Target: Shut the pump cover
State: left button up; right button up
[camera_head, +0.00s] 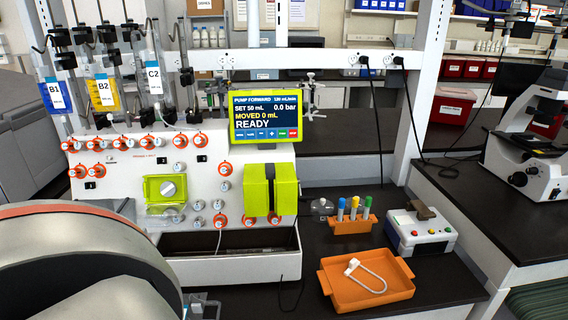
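The cell processor (130,175) is a white machine with many orange-ringed valves. On its front is a lime-green pump housing (151,190) with a round grey knob (168,189). A clear flap (160,216), seemingly the pump cover, hangs below the housing, leaving the knob uncovered. To the right, a larger lime-green block (285,190) has a dark vertical gap in its middle. A large grey link of my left arm fills the lower left, in front of the machine's left side. Neither gripper can be made out.
A lime-framed screen (265,115) reads READY. Right of the machine are an orange rack of tubes (352,227), a white button box (421,237) and an orange tray (340,293) holding a white clamp-like piece (366,275). A microscope (537,150) stands far right.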

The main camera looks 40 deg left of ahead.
aim_at(172, 208)
jog(key=u, duration=0.9)
jog(key=k+u, duration=0.1)
jog(key=u, duration=0.3)
jog(key=k+l+u, duration=0.1)
jog(key=u, duration=0.35)
jog(key=k+u, duration=0.1)
jog(key=u, duration=0.3)
jog(key=k+j, duration=0.15)
jog(key=k, duration=0.25)
